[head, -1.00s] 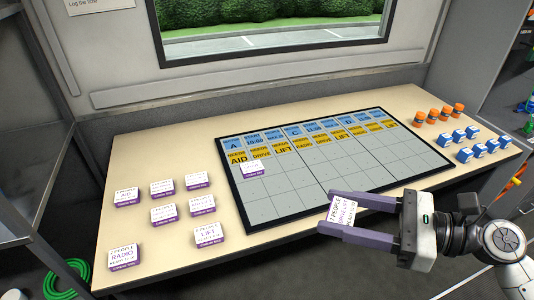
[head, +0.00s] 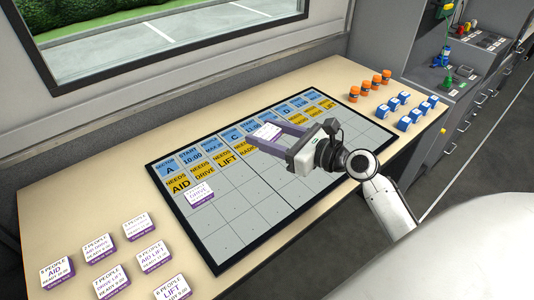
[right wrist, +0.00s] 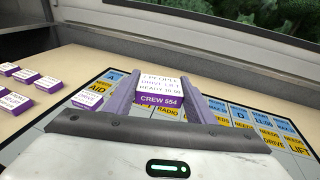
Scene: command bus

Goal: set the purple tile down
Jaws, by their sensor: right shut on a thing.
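My right gripper (head: 278,141) is shut on a purple tile (head: 266,132) with a white printed top. The tile is held above the board (head: 222,238), over the upper middle columns near the yellow labels. In the right wrist view the tile (right wrist: 163,97) sits between the two purple fingers and its front reads CREW 554. Its top mentions drive and lift, partly legible. Another purple tile (head: 199,194) lies on the board in the first column, under the AID label. My left gripper is not in view.
Several purple tiles (head: 101,247) lie on the table left of the board. Orange-capped pots (head: 365,86) and blue-and-white blocks (head: 404,123) stand to the right. The lower board cells (head: 255,215) are empty. A window (head: 150,35) is behind.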

